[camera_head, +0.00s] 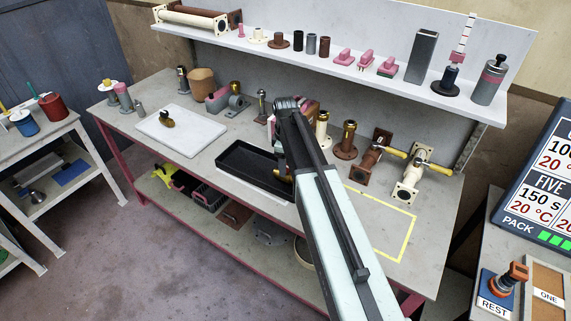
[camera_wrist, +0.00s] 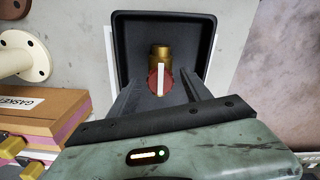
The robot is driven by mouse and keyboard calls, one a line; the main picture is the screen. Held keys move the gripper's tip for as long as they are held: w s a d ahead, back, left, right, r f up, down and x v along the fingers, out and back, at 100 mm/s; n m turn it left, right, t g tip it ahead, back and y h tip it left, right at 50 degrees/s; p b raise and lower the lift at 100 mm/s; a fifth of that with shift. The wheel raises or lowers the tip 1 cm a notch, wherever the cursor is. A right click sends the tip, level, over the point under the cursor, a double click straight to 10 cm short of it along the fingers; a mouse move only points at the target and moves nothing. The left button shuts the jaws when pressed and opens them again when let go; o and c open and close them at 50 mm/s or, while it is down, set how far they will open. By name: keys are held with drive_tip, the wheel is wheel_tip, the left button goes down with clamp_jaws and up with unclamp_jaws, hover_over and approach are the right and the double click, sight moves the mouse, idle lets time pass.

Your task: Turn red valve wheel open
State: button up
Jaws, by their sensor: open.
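In the wrist view, a red round valve wheel (camera_wrist: 153,82) with a white bar across its middle sits on a brass body (camera_wrist: 160,54). It is over the floor of a black tray (camera_wrist: 122,32). The white bar runs up and down in the picture. My gripper (camera_wrist: 160,86) is open, with one dark finger on each side of the wheel. I cannot tell whether either finger touches it. In the head view, the black tray (camera_head: 232,176) lies on the bench, and my arm hides the wheel and most of my gripper.
A white board (camera_head: 190,138) lies left of the tray. Pipe fittings, including a cream flanged one (camera_head: 407,188), stand to the right. A box marked GASKET (camera_wrist: 60,108) is left of my gripper in the wrist view. A loaded shelf (camera_head: 335,68) runs above the bench.

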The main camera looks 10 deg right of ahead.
wheel_tip(320, 180, up, 8)
drive_tip(key=p, duration=0.7)
drive_tip(key=shift+p, duration=0.4)
drive_tip(key=shift+f, duration=0.15)
drive_tip(key=shift+f+b, duration=0.25)
drive_tip(key=shift+b, duration=0.1)
drive_tip(key=s+f+m+b, duration=0.1)
drive_tip(key=s+m, duration=0.5)
drive_tip(key=s, duration=0.3)
drive_tip(key=s+f+m+b, duration=0.2)
drive_tip(key=s+m, duration=0.4)
drive_tip(key=s, duration=0.3)
drive_tip(key=shift+s+a+f+b, duration=0.25)
drive_tip(key=shift+s+b, duration=0.05)
